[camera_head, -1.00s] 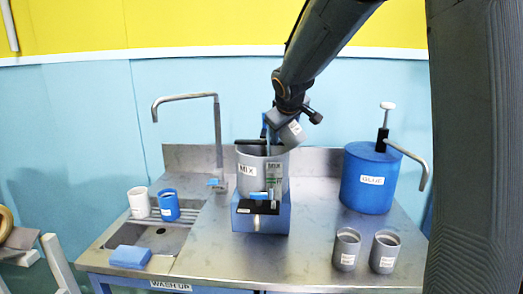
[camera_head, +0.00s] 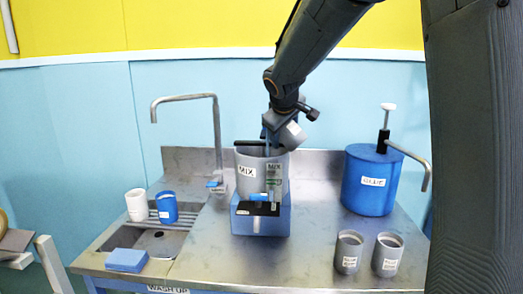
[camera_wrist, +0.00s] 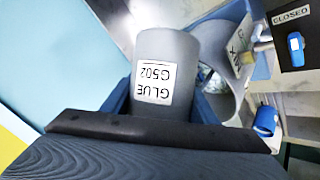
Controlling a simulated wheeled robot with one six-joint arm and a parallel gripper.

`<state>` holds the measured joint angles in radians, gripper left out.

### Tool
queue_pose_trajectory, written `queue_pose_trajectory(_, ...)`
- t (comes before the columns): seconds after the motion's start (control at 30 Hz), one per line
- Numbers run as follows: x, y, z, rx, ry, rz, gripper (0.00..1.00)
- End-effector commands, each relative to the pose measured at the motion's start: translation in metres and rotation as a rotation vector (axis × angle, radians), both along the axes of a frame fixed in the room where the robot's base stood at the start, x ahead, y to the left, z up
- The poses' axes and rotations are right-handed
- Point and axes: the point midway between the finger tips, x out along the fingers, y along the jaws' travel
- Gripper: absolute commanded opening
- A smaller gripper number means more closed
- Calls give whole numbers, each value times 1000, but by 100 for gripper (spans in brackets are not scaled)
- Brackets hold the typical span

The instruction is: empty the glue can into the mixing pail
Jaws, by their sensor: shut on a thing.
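The grey glue can (camera_wrist: 180,60), labelled "GLUE G502", is between the blue fingers of my gripper (camera_wrist: 165,100) in the wrist view. In the head view, the can (camera_head: 291,136) is tilted just above the rim of the mixing pail, on its right side. My gripper (camera_head: 272,133) is shut on it. The mixing pail (camera_head: 247,186) is grey, labelled "MIX", and upright on a blue stand (camera_head: 280,221). In the wrist view the pail (camera_wrist: 222,50) lies beside and beyond the can, its inside partly visible. The can's contents are hidden.
A blue glue dispenser (camera_head: 368,190) with a pump stands right. Two grey cans (camera_head: 348,253) (camera_head: 387,255) stand at the front right. A sink with a tap (camera_head: 217,140), white cup (camera_head: 137,205), blue cup (camera_head: 167,207) and sponge (camera_head: 127,260) is left. A panel (camera_wrist: 290,30) reads "CLOSED".

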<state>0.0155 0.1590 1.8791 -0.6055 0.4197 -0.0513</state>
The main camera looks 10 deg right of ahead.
Motion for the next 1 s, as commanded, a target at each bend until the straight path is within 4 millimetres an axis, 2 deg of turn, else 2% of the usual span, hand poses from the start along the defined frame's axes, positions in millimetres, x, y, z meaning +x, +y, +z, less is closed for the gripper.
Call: queue_pose_trajectory(1.0, -1, -2, 6, -94, 59, 1, 14)
